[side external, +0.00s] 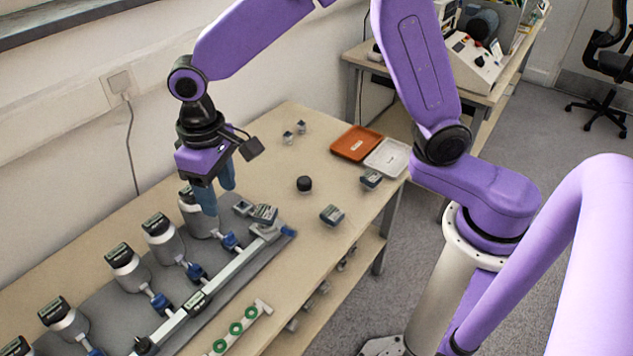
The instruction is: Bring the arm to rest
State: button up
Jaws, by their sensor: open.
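My gripper (215,197) has blue fingers that point down, and it is open with nothing seen between them. It hangs above the far end of a row of silver cylinders with black tops, in front of and partly hiding the last one (192,222). Whether the fingertips touch anything below cannot be told from this view. My purple arm reaches from its pale column on the right, across the table, to the gripper.
A long rail (236,265) with blue fittings lies on a grey plate (105,290) with several cylinders (163,240). An orange tray (357,142), white tray (388,157), black knob (304,184) and small blocks (332,215) stand at right. The wall is close behind.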

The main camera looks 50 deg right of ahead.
jog(key=s+d+r+n, duration=0.2)
jog(key=s+d+n, duration=0.6)
jog(key=s+d, duration=1.2)
jog(key=s, duration=0.3)
jog(key=shift+s+d+r, duration=0.15)
jog(key=shift+s+r, duration=0.1)
jog(key=shift+r, duration=0.05)
dwell(1.7)
